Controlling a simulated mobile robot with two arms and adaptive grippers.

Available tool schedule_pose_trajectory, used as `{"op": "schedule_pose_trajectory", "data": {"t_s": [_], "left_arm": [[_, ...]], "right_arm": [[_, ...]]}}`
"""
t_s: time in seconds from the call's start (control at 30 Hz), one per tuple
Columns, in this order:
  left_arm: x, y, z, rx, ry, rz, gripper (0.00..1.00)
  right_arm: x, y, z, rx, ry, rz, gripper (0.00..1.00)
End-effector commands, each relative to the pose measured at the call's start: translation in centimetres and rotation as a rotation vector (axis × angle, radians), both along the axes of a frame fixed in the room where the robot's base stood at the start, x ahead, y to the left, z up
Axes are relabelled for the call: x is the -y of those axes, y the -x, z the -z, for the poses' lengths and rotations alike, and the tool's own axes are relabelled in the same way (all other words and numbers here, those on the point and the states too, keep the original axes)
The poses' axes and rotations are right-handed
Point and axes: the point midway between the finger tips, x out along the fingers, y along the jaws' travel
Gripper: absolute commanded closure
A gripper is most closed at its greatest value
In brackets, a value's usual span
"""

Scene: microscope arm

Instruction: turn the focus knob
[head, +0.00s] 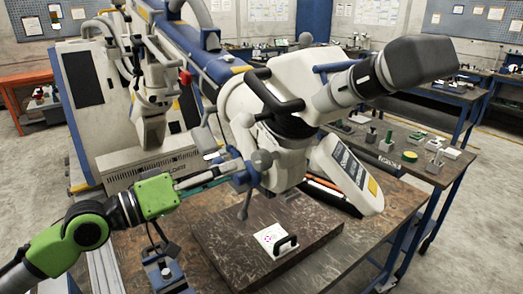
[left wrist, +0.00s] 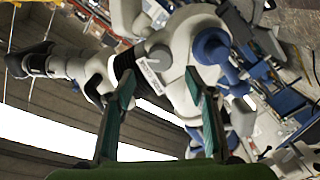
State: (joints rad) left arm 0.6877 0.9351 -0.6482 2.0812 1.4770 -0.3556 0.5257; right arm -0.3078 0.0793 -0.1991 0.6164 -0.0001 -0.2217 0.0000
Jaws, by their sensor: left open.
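The white microscope head (head: 285,120) hangs over a dark wooden board in the head view. Low on its left side are a round grey knob (head: 262,159) and blue fittings (head: 243,179); which one is the focus knob is not marked. My left gripper (head: 226,169) reaches in from the left, its tips close to these parts. In the left wrist view its two fingers (left wrist: 160,78) are spread apart, with a grey round knob (left wrist: 160,57) between and beyond the tips. A blue knob (left wrist: 211,46) is to the right. Contact cannot be told. My right gripper is out of view.
A large white and blue machine (head: 120,100) stands behind my left arm. A side table (head: 440,178) at right holds small items.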

Motion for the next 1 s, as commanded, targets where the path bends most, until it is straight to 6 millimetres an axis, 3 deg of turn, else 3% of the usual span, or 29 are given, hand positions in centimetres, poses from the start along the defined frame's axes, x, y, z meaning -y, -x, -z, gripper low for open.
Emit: {"op": "schedule_pose_trajectory", "data": {"t_s": [0.03,0.43,0.93,1.0], "left_arm": [[1.0,-0.5,-0.7,0.000,0.002,0.004,0.51],[6.3,-4.4,-0.3,-0.001,0.001,0.001,0.51],[7.5,-5.4,0.1,0.001,-0.002,0.001,0.51],[7.5,-5.4,0.1,0.001,-0.002,0.001,0.69]], "right_arm": [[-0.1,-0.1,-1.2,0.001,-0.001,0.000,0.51],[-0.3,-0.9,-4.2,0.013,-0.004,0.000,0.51],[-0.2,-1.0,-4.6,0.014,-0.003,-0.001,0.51],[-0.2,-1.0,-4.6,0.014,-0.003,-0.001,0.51]]}}
